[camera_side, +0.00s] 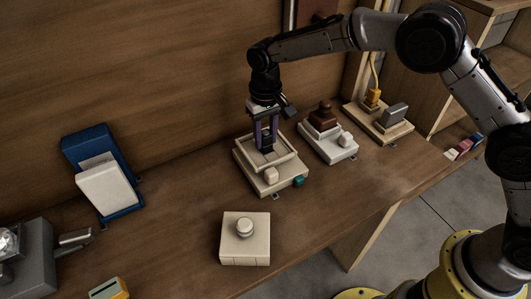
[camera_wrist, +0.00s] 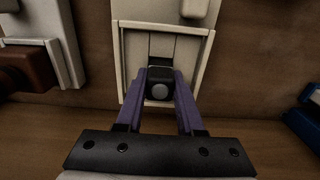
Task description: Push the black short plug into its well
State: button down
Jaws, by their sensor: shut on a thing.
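My gripper (camera_side: 266,146) points down over a cream box with a raised square rim (camera_side: 244,160). In the wrist view my gripper (camera_wrist: 160,78) has its two purple fingers shut on the sides of the black short plug (camera_wrist: 159,91). The plug is a small dark block with a grey round spot on its end. It is inside the outline of the cream box's rim (camera_wrist: 122,62), against its pale panelled floor. The well's opening is hidden by the plug and fingers, so I cannot tell how deep the plug sits.
A small cream block (camera_side: 271,175) and a teal piece (camera_side: 299,182) are at the box's front. A white unit with a brown top (camera_side: 323,116) stands close to the right. A cream box with a knob (camera_side: 244,245) is in front. Bare wood lies to the left.

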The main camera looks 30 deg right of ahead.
aim_at(266, 133)
jog(key=shift+f, duration=0.75)
dwell(0.8)
jog(key=shift+c, duration=2.2)
grip_release()
jog(key=shift+f, duration=0.1)
jog(key=shift+s, duration=0.1)
notch_tip(266, 133, up, 14)
